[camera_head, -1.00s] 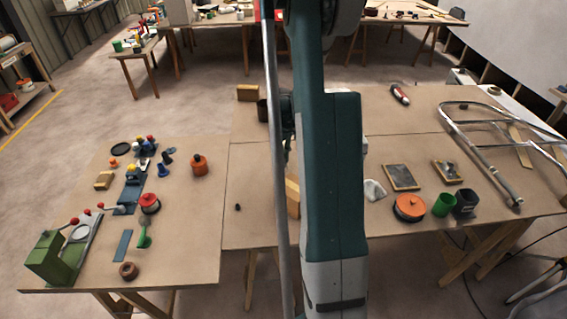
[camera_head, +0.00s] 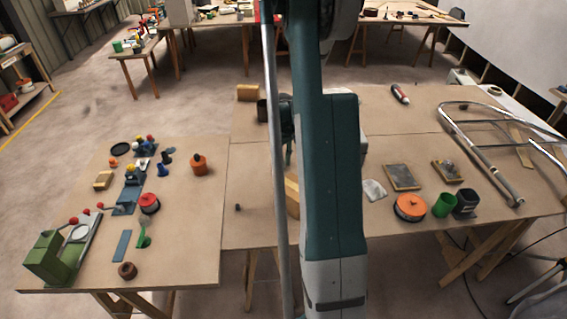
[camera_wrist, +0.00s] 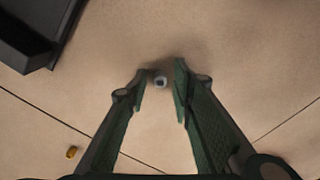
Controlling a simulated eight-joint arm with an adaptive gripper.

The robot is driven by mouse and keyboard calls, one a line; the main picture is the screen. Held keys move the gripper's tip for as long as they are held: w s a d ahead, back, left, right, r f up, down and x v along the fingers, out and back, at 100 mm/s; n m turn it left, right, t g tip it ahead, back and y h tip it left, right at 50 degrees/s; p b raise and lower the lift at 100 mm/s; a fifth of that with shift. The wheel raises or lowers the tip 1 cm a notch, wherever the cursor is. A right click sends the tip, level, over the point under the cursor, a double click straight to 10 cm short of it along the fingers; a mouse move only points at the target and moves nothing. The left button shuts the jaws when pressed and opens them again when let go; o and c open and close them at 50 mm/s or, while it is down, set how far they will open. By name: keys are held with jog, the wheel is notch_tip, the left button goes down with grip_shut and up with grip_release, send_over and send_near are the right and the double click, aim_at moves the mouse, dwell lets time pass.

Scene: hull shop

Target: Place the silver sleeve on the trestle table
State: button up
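The silver sleeve appears to be the small round grey piece with a dark centre (camera_wrist: 160,81) in the wrist view. It is between my gripper's fingertips (camera_wrist: 159,82), with a visible gap on each side. I cannot tell whether it touches the brown tabletop below. My gripper is open, its two green-padded fingers pointing down at the board. In the head view my gripper (camera_head: 288,145) is mostly hidden behind my arm, over the trestle table (camera_head: 250,165), and the sleeve cannot be seen there.
A dark box (camera_wrist: 28,35) stands at upper left in the wrist view; a small yellow-brown piece (camera_wrist: 71,153) lies at lower left. In the head view, a wooden block (camera_head: 292,195) stands beside my arm, with an orange-topped tin (camera_head: 410,207) and green cup (camera_head: 443,205) further right.

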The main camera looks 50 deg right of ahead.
jog(key=shift+r, duration=0.15)
notch_tip(320, 180, up, 12)
jog(key=p, duration=0.2)
dwell(0.6)
dwell(0.5)
jog(key=shift+a+r, duration=0.1)
jog(key=shift+a, duration=0.05)
jog(key=a+r+t, duration=0.1)
jog(key=a+r, duration=0.5)
jog(key=a, duration=0.4)
jog(key=a+r+t+h, duration=0.1)
jog(key=a+r, duration=0.4)
jog(key=a, duration=0.4)
jog(key=a+r+t, duration=0.1)
jog(key=a+r, duration=0.5)
jog(key=a, duration=0.4)
jog(key=s+a+r+t, duration=0.1)
jog(key=s+a+t, duration=0.1)
jog(key=s+a, duration=0.5)
jog(key=s+a+r+n+t+y, duration=0.1)
jog(key=s+a, duration=0.7)
jog(key=a, duration=0.8)
jog(key=shift+s+a+r+t, duration=0.3)
jog(key=shift+a+t, duration=0.1)
jog(key=shift+t, duration=0.2)
